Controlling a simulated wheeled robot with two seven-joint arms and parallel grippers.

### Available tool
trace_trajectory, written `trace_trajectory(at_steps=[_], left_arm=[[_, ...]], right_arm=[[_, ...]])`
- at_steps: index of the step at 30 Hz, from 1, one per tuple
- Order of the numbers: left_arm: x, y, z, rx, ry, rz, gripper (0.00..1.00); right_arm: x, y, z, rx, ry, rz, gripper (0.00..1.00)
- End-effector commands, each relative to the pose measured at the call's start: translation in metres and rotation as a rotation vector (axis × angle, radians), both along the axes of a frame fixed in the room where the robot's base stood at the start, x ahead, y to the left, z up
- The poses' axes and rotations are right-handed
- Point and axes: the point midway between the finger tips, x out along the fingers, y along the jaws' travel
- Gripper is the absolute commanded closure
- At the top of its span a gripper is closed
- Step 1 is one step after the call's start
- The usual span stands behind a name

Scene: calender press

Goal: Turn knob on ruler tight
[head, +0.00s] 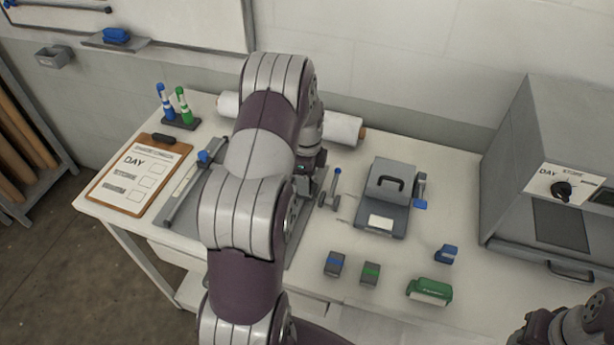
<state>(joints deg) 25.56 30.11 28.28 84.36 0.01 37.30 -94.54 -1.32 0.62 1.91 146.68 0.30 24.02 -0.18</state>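A long grey ruler-like bar (185,196) lies on a grey board at the left of the table, with a blue knob (203,156) at its far end. My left arm crosses in front of the board and hides its middle. My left gripper (309,184) points down behind the arm, over the board's right side. Its fingertips are mostly hidden, so I cannot tell whether it is open or touching anything. A small metal lever with a blue tip (337,172) stands just right of it. My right arm shows at the bottom right corner; its gripper is out of view.
A grey press with a black handle (389,186) and side crank stands mid-table. A white roll (342,129) lies behind my arm. A clipboard (137,175) and marker stand (181,123) are at left. Small blocks and a green stamp (429,291) lie in front. A grey cabinet (550,145) is at right.

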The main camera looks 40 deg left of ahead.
Motion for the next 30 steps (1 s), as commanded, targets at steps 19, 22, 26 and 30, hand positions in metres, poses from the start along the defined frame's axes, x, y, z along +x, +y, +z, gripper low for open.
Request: trace_trajectory(at_steps=[19,22,26,30], left_arm=[[0.000,-0.002,0.127,0.002,-0.002,-0.001,0.39],[0.000,-0.002,0.126,0.002,-0.002,-0.001,0.39],[0.000,-0.002,0.125,0.002,-0.002,-0.001,0.39],[0.000,-0.002,0.125,0.002,-0.002,-0.001,0.39]], right_arm=[[0.000,0.000,-0.003,0.000,-0.001,0.000,0.57],[0.000,0.000,-0.004,0.000,0.000,0.000,0.57],[0.000,0.000,-0.005,0.000,0.000,0.000,0.57],[0.000,0.000,-0.005,0.000,0.000,0.000,0.57]])
